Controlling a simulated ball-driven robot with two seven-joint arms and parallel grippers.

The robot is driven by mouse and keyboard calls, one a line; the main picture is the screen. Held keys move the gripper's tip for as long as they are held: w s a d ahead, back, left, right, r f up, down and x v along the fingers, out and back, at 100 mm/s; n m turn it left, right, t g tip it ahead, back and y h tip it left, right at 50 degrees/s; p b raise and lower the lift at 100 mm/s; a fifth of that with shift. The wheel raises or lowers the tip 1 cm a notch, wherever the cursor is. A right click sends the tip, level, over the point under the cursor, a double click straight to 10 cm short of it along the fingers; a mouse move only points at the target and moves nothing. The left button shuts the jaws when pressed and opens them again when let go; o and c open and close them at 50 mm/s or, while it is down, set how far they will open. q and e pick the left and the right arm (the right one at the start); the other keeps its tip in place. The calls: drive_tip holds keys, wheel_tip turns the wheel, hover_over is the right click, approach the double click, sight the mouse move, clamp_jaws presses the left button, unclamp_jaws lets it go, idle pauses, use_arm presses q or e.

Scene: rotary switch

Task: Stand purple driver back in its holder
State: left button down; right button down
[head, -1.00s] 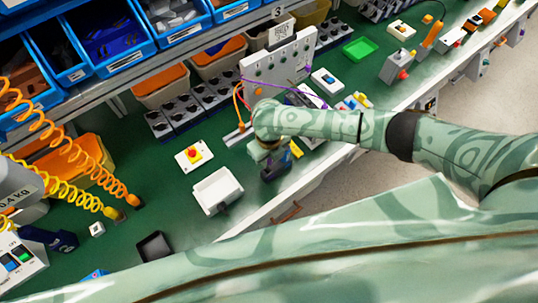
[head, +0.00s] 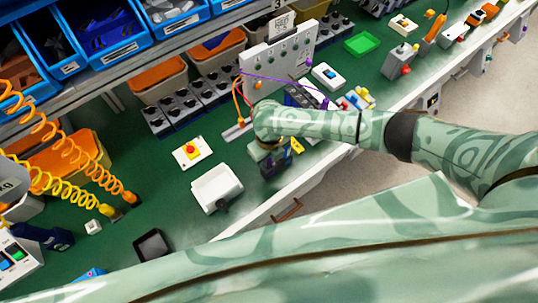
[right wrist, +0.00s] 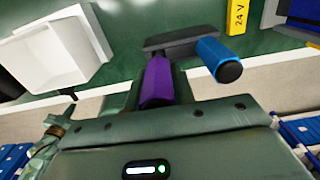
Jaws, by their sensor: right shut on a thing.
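The purple driver (right wrist: 157,80) shows its handle in the right wrist view, between the green fingers of my right gripper (right wrist: 156,95), which is shut on it. The dark grey holder (right wrist: 180,41) is a bar just beyond the handle. The handle's far end overlaps the bar in the picture; I cannot tell whether the driver sits in a slot. A blue-handled driver (right wrist: 219,60) is at the holder's right end. In the head view my right gripper (head: 274,163) is low over the bench's front edge, and the purple driver is not clearly visible. My left gripper is not in view.
A white tray (head: 215,187) stands left of my right gripper; it also shows in the right wrist view (right wrist: 58,50). A yellow 24 V label (right wrist: 238,16) lies beyond the holder. A panel with wires (head: 280,57) stands behind.

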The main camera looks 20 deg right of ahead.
drive_tip(key=shift+f+b, duration=1.25)
drive_tip(key=shift+f, duration=0.45)
drive_tip(key=c, duration=1.1)
unclamp_jaws()
drive_tip(key=shift+r, duration=0.1)
